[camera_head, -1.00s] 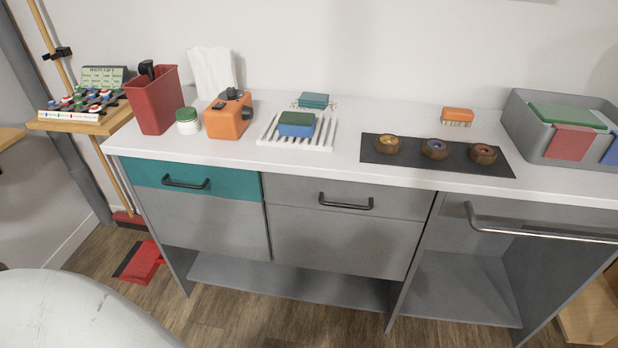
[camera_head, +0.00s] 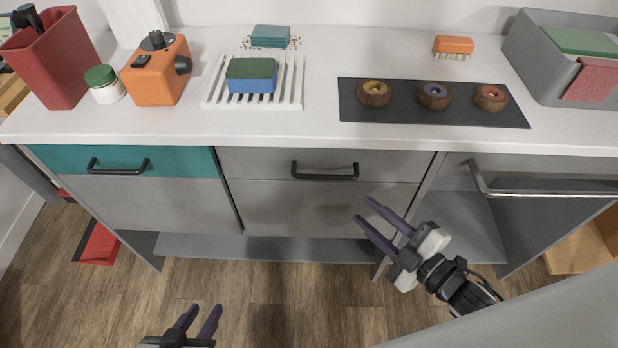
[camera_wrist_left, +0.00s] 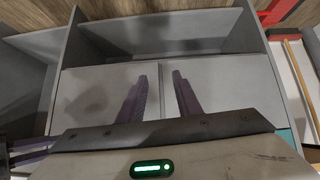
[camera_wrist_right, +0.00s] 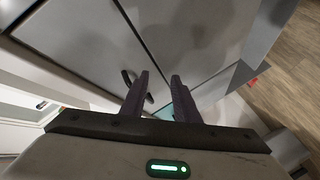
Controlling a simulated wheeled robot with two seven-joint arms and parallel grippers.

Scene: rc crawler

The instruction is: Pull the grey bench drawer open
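The grey bench drawer (camera_head: 260,165) is shut, right of the teal drawer, with a dark bar handle (camera_head: 325,176) across its front. My right gripper (camera_head: 362,212) is open and empty, in front of the grey lower panel, below and right of that handle and apart from it. In the right wrist view a dark handle (camera_wrist_right: 126,76) shows just beyond the open fingers (camera_wrist_right: 160,84). My left gripper (camera_head: 204,312) is open and empty, low at the bottom of the head view. Its open fingers (camera_wrist_left: 160,80) face grey panels in the left wrist view.
The teal drawer (camera_head: 180,160) with its own handle is shut at left. A long metal rail (camera_head: 540,190) crosses the bench's right part. The white worktop (camera_head: 270,125) carries a rack, a dark mat with three round pieces and a grey bin. The floor in front is clear.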

